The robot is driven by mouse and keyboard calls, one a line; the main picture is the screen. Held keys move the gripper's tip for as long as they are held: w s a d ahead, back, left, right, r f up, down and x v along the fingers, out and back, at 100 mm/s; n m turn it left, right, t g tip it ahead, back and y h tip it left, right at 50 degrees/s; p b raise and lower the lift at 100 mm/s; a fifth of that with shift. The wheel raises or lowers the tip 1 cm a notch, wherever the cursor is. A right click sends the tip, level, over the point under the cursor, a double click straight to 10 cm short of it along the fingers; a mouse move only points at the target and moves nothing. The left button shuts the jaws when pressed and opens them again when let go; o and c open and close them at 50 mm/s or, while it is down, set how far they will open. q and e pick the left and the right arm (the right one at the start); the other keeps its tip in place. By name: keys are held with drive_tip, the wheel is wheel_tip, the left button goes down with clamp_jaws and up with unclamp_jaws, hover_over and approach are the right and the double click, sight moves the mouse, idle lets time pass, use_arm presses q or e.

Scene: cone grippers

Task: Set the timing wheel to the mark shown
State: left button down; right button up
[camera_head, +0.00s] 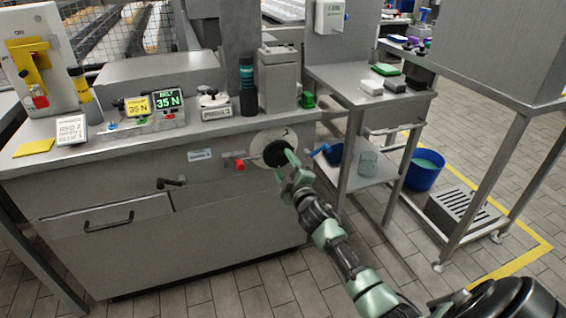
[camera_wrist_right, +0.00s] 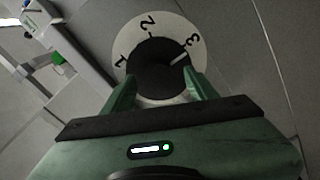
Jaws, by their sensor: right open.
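The timing wheel is a black round knob (camera_head: 275,152) on a white dial plate on the front of the steel cabinet. In the right wrist view the knob (camera_wrist_right: 158,66) sits in a white dial (camera_wrist_right: 181,29) marked 1, 2 and 3. Its white pointer line aims up and right, toward the 3. My right gripper (camera_head: 289,164) is open at the wheel. In the wrist view the green fingers (camera_wrist_right: 164,84) lie at either side of the knob's lower part; I cannot tell whether they touch it. My left gripper is out of view.
A red valve (camera_head: 239,165) and blue handle (camera_head: 319,150) flank the dial.

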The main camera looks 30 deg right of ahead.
use_arm(q)
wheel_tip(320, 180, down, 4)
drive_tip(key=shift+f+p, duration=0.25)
drive_tip(key=shift+p, duration=0.2)
use_arm(e)
drive_tip(key=v, duration=0.6)
drive_tip(key=shift+s, duration=0.2)
